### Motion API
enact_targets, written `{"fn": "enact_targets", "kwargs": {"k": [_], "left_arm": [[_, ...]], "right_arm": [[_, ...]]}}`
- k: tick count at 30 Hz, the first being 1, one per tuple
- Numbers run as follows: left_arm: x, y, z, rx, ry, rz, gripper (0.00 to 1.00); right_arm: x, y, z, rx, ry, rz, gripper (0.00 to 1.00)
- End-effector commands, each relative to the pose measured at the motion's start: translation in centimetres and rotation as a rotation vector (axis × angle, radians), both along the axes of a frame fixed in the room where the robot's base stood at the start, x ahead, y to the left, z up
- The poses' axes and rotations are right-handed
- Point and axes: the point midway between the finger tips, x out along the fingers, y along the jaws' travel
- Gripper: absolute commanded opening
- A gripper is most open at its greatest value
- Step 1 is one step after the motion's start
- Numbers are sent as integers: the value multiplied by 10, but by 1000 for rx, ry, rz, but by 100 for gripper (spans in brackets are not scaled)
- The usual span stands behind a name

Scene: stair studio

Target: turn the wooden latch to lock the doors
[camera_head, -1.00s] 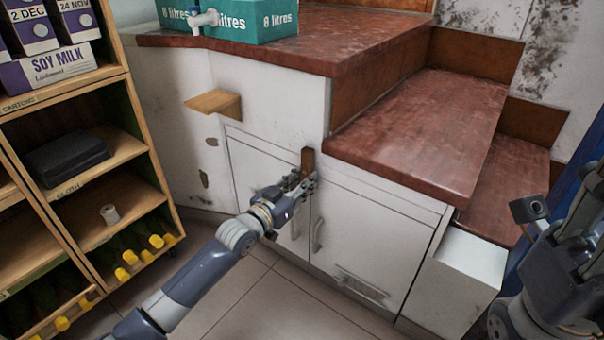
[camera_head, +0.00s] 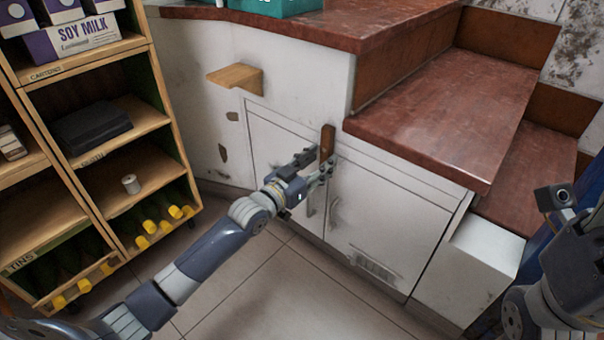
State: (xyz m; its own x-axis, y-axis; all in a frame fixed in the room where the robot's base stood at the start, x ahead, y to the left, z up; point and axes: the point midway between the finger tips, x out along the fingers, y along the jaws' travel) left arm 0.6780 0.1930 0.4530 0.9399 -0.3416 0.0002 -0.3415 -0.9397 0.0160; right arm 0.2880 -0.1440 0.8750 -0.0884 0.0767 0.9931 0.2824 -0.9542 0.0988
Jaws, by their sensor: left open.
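The wooden latch (camera_head: 327,143) is a small brown block standing upright at the top of the seam between the two white cupboard doors. The left door (camera_head: 270,144) and right door (camera_head: 385,222) look closed. My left gripper (camera_head: 320,160) is open, with its fingertips at the latch's lower part. One finger is to the left of the latch and the other is at its lower right. I cannot tell whether they touch it. The gripper hides the latch's lower end and part of the left door. My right gripper (camera_head: 556,199) is only partly in view at the right edge.
A wooden shelf unit (camera_head: 150,110) with milk cartons and yellow-capped bottles stands at the left. A small wooden ledge (camera_head: 237,78) juts from the white wall above the doors. Red-brown steps (camera_head: 450,105) overhang the right door. The tiled floor (camera_head: 270,290) in front is clear.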

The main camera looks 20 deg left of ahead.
Motion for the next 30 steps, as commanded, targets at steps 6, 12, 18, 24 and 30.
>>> {"fn": "enact_targets", "kwargs": {"k": [6, 12, 18, 24, 30], "left_arm": [[-40, 14, -2, 1, 4, 0, 43], [-73, 26, -1, 1, 3, -1, 43], [-92, 33, -1, 0, 2, 0, 43], [-99, 36, 0, 0, 0, 0, 43], [-99, 36, 0, 0, 0, 0, 43]], "right_arm": [[0, 0, 0, 0, 1, 0, 40], [0, 0, 0, 0, 1, 0, 40], [0, 0, 0, 0, 1, 0, 40], [0, 0, 0, 0, 1, 0, 40], [0, 0, 0, 0, 1, 0, 40]]}}
